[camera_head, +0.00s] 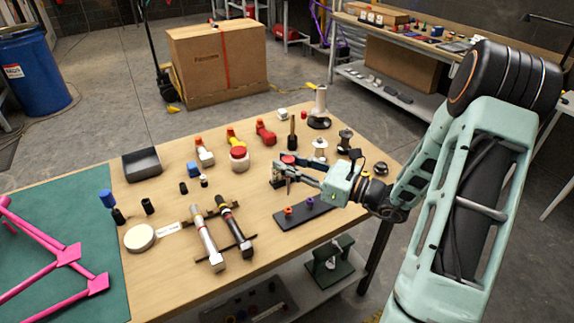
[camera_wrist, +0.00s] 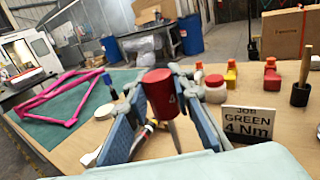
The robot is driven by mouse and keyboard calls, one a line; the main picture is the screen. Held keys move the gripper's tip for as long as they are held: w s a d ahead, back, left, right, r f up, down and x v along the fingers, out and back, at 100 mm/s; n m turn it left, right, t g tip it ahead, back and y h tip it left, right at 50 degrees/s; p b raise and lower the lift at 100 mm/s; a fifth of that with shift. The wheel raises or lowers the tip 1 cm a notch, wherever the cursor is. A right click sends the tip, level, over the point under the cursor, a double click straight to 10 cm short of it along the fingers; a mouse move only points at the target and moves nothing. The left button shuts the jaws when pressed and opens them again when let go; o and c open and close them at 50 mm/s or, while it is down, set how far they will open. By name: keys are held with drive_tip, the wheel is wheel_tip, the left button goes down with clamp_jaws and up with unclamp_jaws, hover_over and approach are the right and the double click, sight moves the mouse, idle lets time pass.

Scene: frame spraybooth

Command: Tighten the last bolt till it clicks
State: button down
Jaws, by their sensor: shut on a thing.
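My gripper (camera_head: 289,174) is shut on a red-capped tool (camera_wrist: 160,92), which is held upright between both fingers. A pale "4" shows on its red side in the wrist view, and its grey shank points down. The red cap also shows in the head view (camera_head: 288,159). A card (camera_wrist: 248,124) reading "JOB GREEN 4 Nm" stands close by on the right in the wrist view. A dark plate (camera_head: 318,219) carries an orange piece (camera_head: 288,211) and a purple piece (camera_head: 309,201). I cannot make out a bolt, or whether the tool tip touches anything.
Two long wrench-like tools (camera_head: 207,240) lie on a rack on the wooden table. A pink frame (camera_head: 62,255) lies on the green mat (camera_head: 85,210). Red, yellow and white bottles (camera_head: 235,137) stand at the back. An empty dark tray (camera_head: 141,164) sits at the left.

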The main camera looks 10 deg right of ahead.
sight(287, 177)
idle(0.3)
drive_tip(key=shift+f+b, duration=1.75)
drive_tip(key=shift+f, duration=0.65)
drive_tip(key=shift+f+b, duration=0.6)
drive_tip(key=shift+f, duration=0.4)
drive_tip(key=c, duration=2.2)
unclamp_jaws()
drive_tip(key=shift+c, duration=0.2)
clamp_jaws()
drive_tip(key=shift+h, duration=0.3)
drive_tip(key=shift+r, duration=0.1)
drive_tip(key=shift+r+p, duration=2)
drive_tip(key=shift+r, duration=0.45)
